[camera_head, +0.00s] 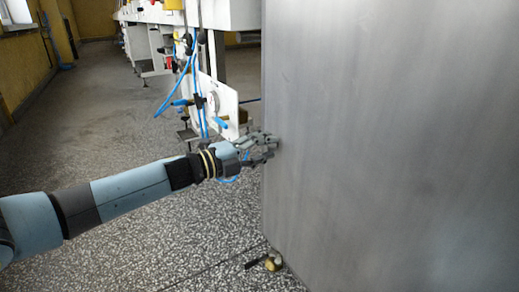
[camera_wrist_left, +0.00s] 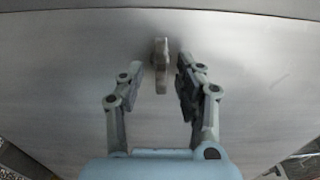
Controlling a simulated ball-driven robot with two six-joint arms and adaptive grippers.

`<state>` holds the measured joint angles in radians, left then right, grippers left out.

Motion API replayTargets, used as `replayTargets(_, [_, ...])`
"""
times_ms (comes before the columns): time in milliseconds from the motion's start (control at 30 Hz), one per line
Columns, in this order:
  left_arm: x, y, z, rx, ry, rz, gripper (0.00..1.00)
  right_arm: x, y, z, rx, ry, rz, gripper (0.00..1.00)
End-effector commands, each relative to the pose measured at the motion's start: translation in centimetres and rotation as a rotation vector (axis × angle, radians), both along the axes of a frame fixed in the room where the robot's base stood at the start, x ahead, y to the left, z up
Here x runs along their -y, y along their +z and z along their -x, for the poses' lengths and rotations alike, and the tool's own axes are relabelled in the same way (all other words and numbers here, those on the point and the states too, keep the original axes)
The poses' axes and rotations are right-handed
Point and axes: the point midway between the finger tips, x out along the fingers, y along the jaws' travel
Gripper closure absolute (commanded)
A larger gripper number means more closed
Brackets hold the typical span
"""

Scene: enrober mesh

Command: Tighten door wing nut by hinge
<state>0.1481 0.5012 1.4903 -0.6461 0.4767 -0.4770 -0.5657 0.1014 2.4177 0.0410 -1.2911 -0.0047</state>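A wing nut (camera_wrist_left: 161,64) sticks out from a large brushed-metal door panel (camera_wrist_left: 55,75) in the left wrist view, near the panel's upper edge. My left gripper (camera_wrist_left: 160,80) is open, with one finger on each side of the nut. The right finger looks close to the nut; I cannot tell whether it touches. In the head view my left gripper (camera_head: 272,145) is at the left edge of the metal panel (camera_head: 400,140), and the nut is not distinguishable there. No hinge can be made out. My right gripper is not in view.
A white machine frame with blue hoses and a valve plate (camera_head: 216,103) stands behind my left gripper. A small brass and black fitting (camera_head: 270,262) is low by the panel's bottom left edge. The speckled floor (camera_head: 150,245) at left is open.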

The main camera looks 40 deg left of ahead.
Motion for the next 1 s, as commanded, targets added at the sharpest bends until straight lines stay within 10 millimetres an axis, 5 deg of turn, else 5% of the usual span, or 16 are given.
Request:
replayTargets(600, [-3.9, -0.2, 9.6, -0.004, -0.004, -0.003, 0.65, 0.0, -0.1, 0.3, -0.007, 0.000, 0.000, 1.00])
replayTargets(1000, [-4.6, -0.1, 11.0, -0.001, -0.001, 0.000, 0.65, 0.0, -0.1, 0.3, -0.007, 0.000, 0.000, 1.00])
